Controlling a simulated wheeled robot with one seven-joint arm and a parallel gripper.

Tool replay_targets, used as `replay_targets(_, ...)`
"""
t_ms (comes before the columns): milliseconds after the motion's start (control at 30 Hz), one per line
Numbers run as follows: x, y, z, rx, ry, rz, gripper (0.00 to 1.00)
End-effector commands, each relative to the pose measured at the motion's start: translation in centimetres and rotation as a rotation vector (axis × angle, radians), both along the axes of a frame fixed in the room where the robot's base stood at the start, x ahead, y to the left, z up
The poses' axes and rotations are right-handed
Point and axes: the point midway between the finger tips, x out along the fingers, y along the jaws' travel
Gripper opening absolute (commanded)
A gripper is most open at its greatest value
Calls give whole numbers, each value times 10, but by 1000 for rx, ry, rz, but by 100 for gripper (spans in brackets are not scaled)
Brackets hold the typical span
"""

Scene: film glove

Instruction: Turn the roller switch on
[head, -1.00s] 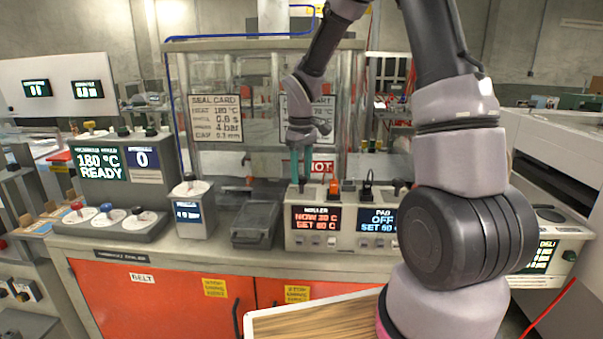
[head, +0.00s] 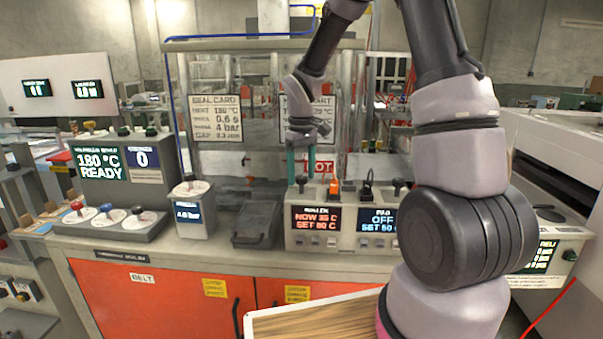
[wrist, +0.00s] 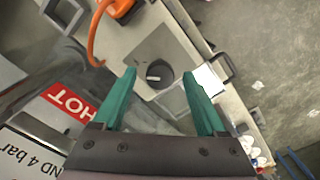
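The roller unit's display (head: 316,218) is lit in red and shows a NOW and a SET temperature. A dark round knob (head: 301,183) stands on top of this unit at its left; it also shows in the wrist view (wrist: 160,77) with a pale pointer mark. I take it as the roller switch. My gripper (head: 301,178) has its teal fingers apart, pointing down over the knob. In the wrist view my gripper (wrist: 160,90) has the knob in the gap between its fingers, touching neither that I can see. Whether the fingertips reach knob height is unclear.
An orange plug-like part (head: 334,187) stands just right of the knob. The pad display (head: 383,220) reads OFF, with another dark knob (head: 398,186) above it. A dark tray-like box (head: 257,222) sits left of the unit. Clear panels with cards stand behind.

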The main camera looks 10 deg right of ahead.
Motion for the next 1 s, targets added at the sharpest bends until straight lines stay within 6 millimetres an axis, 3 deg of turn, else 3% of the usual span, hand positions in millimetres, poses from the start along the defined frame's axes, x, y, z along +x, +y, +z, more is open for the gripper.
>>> replay_targets(167,0,0,8,0,-1,0,74)
replay_targets(500,1,0,72,0,-5,-1,74)
replay_targets(700,1,0,100,0,-2,0,74)
replay_targets(1000,0,0,108,0,0,0,74)
